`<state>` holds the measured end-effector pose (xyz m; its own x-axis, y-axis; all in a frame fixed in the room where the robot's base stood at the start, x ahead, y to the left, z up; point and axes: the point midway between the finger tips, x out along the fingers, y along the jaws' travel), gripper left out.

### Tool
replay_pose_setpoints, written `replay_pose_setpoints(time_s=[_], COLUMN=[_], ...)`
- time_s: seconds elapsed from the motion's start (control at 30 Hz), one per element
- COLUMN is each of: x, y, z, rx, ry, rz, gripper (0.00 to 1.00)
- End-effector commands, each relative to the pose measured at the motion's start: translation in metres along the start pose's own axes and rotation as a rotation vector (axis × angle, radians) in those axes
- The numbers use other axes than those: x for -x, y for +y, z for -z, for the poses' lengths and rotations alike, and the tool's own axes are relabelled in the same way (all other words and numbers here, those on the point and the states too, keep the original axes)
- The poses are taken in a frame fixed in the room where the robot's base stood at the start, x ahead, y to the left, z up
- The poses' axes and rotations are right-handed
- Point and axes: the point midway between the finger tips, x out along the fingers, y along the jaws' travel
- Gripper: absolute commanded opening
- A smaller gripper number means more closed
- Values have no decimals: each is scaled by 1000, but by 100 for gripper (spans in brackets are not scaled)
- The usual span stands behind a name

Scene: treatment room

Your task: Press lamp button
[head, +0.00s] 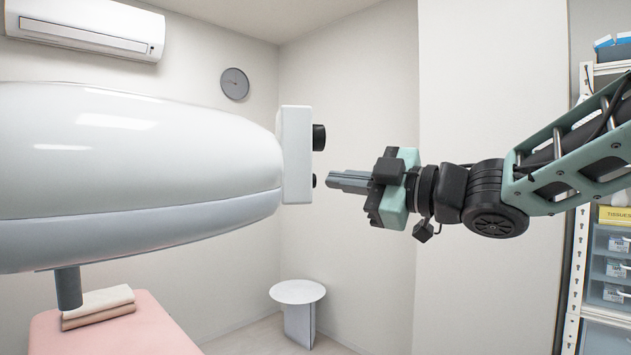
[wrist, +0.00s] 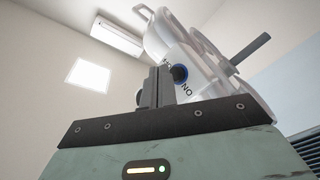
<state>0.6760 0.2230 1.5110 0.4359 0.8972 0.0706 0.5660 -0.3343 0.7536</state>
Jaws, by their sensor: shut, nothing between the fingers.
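The lamp (head: 150,150) is a large white rounded body on the left in the head view. A white panel (head: 296,150) at its right end carries a large black knob (head: 319,138) and a smaller black button (head: 314,181) below. In the wrist view the lamp's white housing (wrist: 222,78) shows a dark button with a blue ring (wrist: 180,74) and "ON" lettering. My gripper (head: 335,180) is shut and empty. Its fingertips point left, level with the lower button, with a small gap between. In the wrist view the fingers (wrist: 157,88) stand just left of the ringed button.
A pink bed (head: 105,335) with folded towels (head: 98,307) lies below the lamp. A small round white table (head: 297,291) stands on the floor. A shelf unit (head: 575,270) with drawers is at the right. The air around my gripper is clear except for the lamp.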

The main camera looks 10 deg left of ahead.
Motion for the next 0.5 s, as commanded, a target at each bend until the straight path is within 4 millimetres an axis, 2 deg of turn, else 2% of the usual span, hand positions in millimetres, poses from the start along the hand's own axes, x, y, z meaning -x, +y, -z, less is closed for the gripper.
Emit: replay_pose_setpoints(time_s=[0.5], x=[-4], y=[-3], z=[2], rx=[0], ry=[0], rz=[0], gripper=[0])
